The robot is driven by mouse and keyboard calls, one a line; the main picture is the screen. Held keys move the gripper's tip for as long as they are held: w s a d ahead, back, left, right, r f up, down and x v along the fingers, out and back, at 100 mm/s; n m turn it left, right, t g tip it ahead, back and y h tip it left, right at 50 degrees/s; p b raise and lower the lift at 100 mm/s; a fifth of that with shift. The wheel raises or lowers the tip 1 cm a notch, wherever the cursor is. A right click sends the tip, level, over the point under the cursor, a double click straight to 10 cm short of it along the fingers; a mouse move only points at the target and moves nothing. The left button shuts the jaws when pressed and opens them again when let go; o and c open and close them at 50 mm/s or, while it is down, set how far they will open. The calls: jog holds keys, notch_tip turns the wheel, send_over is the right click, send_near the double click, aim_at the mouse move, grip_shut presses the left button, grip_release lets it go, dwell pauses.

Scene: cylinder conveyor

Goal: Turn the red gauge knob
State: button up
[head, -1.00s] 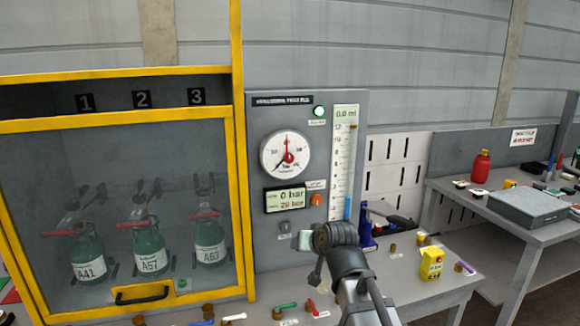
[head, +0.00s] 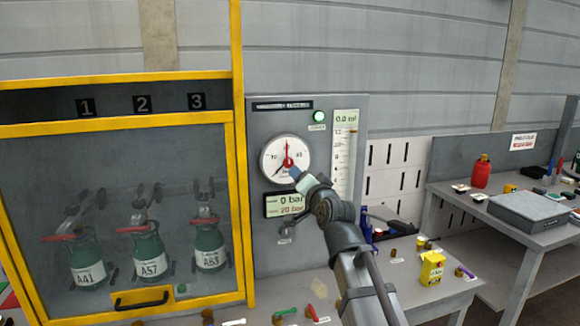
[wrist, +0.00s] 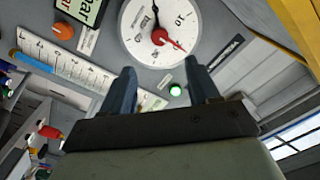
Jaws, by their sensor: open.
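The round white gauge (head: 272,158) sits on the grey panel (head: 332,102), with a red knob (head: 288,161) at its centre, a red pointer and a black pointer. The gauge also shows at the top of the wrist view (wrist: 140,45), with the red knob (wrist: 159,37) beyond and between my fingers. My gripper (head: 298,176) is raised to the panel, just below and right of the knob. In the wrist view my gripper (wrist: 162,75) has its two fingers wide apart with nothing between them. The fingers look short of the knob; the exact gap is hard to judge.
A display (head: 272,205) reading 0 bar and 20 bar is below the gauge. A scale tube (head: 345,150), a green lamp (head: 319,116) and an orange knob (wrist: 63,32) are on the panel. The yellow-framed cabinet (head: 240,180) with green bottles stands left.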

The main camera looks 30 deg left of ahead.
aim_at(289, 165)
jog(key=x, duration=1.3)
jog(key=shift+f, duration=0.1)
jog(key=c, duration=1)
jog(key=shift+c, duration=0.2)
jog(key=shift+n, duration=0.4)
jog(key=n, duration=0.5)
jog(key=shift+n, duration=0.4)
jog(key=n, duration=0.5)
jog(key=shift+n, duration=0.3)
